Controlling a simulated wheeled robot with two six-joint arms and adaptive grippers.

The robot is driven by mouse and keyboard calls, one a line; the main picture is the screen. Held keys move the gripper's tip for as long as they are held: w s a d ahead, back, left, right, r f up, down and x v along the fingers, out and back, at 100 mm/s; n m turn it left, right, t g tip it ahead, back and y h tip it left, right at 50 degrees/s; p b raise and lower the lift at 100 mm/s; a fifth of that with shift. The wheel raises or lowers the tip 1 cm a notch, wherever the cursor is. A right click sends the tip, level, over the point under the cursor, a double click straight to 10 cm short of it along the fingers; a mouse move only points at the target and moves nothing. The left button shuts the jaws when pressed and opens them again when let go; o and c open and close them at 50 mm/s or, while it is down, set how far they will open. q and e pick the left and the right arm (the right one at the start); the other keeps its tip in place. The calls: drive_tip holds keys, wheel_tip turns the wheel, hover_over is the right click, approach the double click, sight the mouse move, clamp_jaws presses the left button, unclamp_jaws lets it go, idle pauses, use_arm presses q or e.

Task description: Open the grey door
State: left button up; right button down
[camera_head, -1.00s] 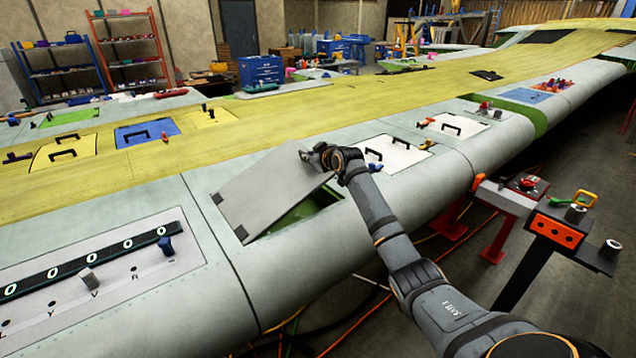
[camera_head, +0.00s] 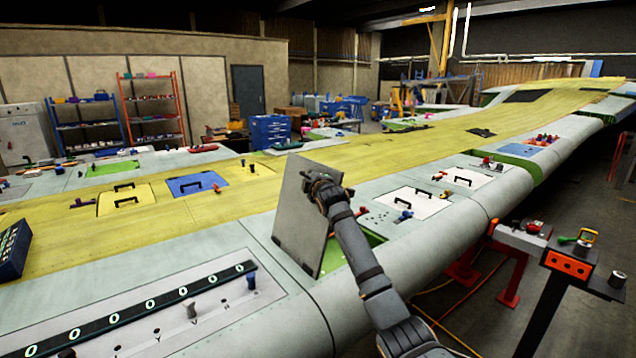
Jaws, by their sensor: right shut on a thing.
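The grey door (camera_head: 300,222) is a flat panel on the pale wing surface, swung up and standing nearly upright. Its lower edge stays at the wing, and the green-lined opening (camera_head: 352,252) shows to its right. My right gripper (camera_head: 318,186) is shut at the door's upper right edge; the arm hides part of the edge and the opening. The handle itself is hidden by the gripper. My left gripper is not in view.
A panel with a black numbered strip and pegs (camera_head: 190,308) lies left of the door. A white hatch with black handles (camera_head: 412,203) lies to the right. A red-legged stand with tools (camera_head: 570,262) is at the right. Air above the wing is clear.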

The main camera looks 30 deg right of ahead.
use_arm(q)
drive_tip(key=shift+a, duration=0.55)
use_arm(e)
drive_tip(key=a+n+t, duration=0.1)
drive_tip(key=a+n, duration=0.1)
drive_tip(key=a, duration=0.6)
drive_tip(key=shift+s+n+h, duration=0.3)
drive_tip(key=shift+s, duration=0.05)
drive_tip(key=c, duration=1.4)
unclamp_jaws()
drive_tip(key=shift+o, duration=0.2)
drive_tip(key=v, duration=1.2)
